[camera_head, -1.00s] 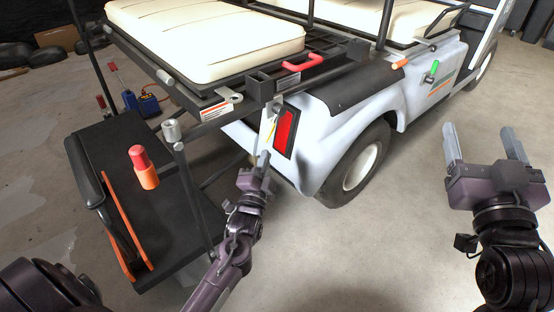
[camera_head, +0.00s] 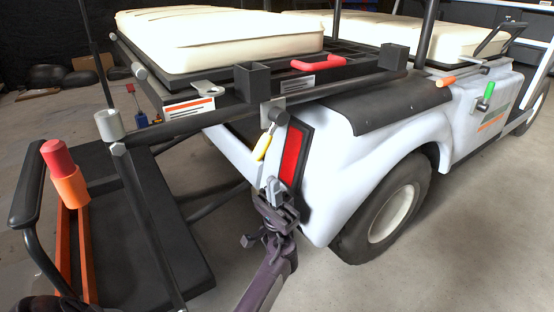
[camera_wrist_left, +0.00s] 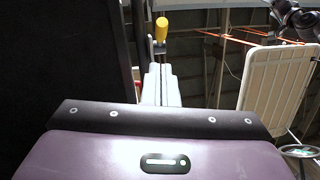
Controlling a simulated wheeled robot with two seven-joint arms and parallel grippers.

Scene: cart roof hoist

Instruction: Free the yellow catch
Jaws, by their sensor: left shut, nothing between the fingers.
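The yellow catch (camera_head: 263,146) is a small lever on a grey bracket beside the red tail light at the cart's rear corner. It hangs slanting down and left from a dark round knob. In the left wrist view the yellow catch (camera_wrist_left: 161,24) shows just beyond my fingertips. My left gripper (camera_head: 269,184) is shut and empty just below the catch, and it looks apart from it. Its closed fingers also show in the left wrist view (camera_wrist_left: 160,70).
The red tail light (camera_head: 290,155) is close to the right of the catch. A red handle (camera_head: 318,61) lies on the rack above. The rear step (camera_head: 165,215) with an orange-and-red cylinder (camera_head: 64,172) is at left. Floor is free at lower right.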

